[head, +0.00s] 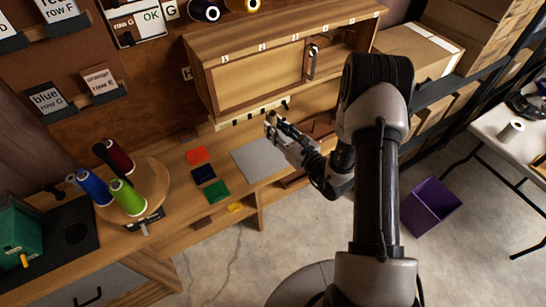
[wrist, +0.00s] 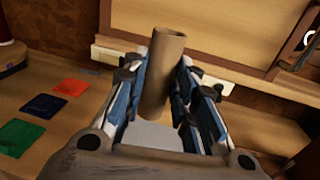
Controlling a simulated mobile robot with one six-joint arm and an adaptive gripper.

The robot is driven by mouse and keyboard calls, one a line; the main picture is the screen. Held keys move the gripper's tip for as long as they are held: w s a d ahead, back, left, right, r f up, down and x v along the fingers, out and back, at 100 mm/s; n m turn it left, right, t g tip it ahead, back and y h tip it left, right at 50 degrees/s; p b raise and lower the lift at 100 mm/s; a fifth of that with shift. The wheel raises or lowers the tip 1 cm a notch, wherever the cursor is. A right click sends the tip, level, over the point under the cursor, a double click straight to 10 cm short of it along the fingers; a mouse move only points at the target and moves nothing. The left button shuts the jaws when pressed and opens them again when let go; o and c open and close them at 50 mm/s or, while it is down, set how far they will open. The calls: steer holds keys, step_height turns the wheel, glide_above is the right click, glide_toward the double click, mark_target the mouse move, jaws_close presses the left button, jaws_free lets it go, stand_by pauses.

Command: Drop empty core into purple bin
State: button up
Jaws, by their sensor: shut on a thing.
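My gripper (head: 275,124) is shut on a brown cardboard core (wrist: 161,70). In the wrist view the core is a bare, hollow tube standing roughly upright between the two fingers, with its open end at the top. In the head view the core is small and mostly hidden by the gripper, which is over the workbench in front of the wooden cabinet. The purple bin (head: 430,207) stands on the concrete floor to the right of my arm, well apart from the gripper. Its opening faces up and no contents can be made out.
A wooden cabinet (head: 262,75) stands behind the gripper. A grey mat (head: 262,158) and coloured swatches (head: 204,174) lie on the bench. A round wooden stand (head: 158,186) holds thread spools at left. Shelves with boxes and a white table (head: 487,118) stand at right.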

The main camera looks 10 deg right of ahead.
step_height(320, 180, down, 13)
steer(key=b, duration=0.3)
steer(key=shift+r+b, duration=0.1)
steer(key=shift+b, duration=0.3)
steer(key=shift+f, duration=0.2)
steer(key=o, duration=1)
steer(key=shift+r, duration=0.1)
